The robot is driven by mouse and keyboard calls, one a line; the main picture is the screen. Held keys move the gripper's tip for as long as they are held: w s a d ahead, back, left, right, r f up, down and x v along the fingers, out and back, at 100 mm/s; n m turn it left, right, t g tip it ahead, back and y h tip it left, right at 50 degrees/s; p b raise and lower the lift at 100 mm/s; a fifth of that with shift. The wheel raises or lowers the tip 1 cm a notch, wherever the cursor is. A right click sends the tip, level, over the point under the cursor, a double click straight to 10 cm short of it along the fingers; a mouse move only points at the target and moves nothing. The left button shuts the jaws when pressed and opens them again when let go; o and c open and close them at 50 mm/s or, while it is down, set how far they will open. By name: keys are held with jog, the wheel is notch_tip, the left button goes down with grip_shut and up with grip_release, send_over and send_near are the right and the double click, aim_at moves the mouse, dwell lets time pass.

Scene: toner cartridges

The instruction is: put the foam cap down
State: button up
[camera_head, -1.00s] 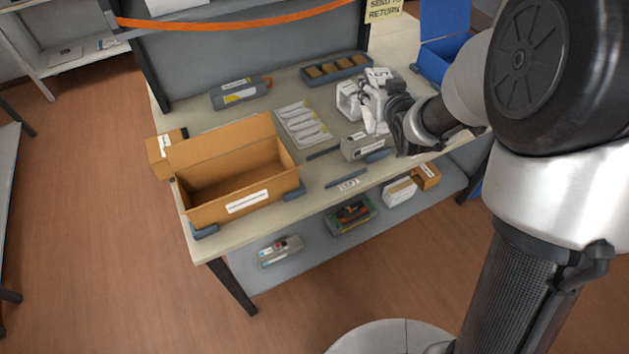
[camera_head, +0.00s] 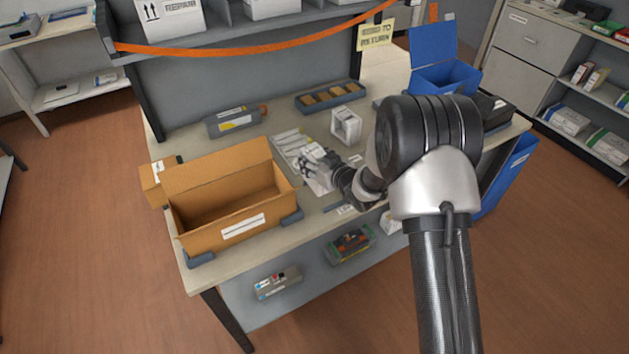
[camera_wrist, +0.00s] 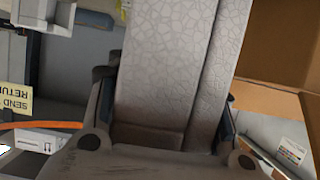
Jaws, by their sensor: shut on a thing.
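My gripper (camera_head: 312,163) is over the middle of the workbench, to the right of the open cardboard box. Its fingers are shut on a pale grey foam cap (camera_wrist: 172,55), which fills the middle of the wrist view and shows a cracked, cell-like surface with a step along its right side. In the head view the held cap (camera_head: 318,185) is small and partly covered by the fingers. I cannot tell whether it touches the surface below. A second white foam cap (camera_head: 346,124) stands on the bench behind and to the right of my gripper.
The open cardboard box (camera_head: 258,222) takes up the left front of the bench. Flat clear packs (camera_head: 288,140) lie just behind my gripper. A grey cartridge (camera_head: 233,121) and a compartment tray (camera_head: 330,97) are at the back. A blue bin (camera_head: 458,76) stands at the back right.

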jog(key=shift+f+b, duration=0.8)
jog(key=shift+f, duration=2.35)
jog(key=shift+f, duration=0.25)
jog(key=o, duration=0.9)
jog(key=shift+r, duration=0.1)
jog(key=shift+r, duration=0.2)
jog(key=p+v, duration=0.2)
jog(key=v, duration=1)
jog(key=shift+d+p, duration=0.1)
jog(key=shift+p, duration=0.3)
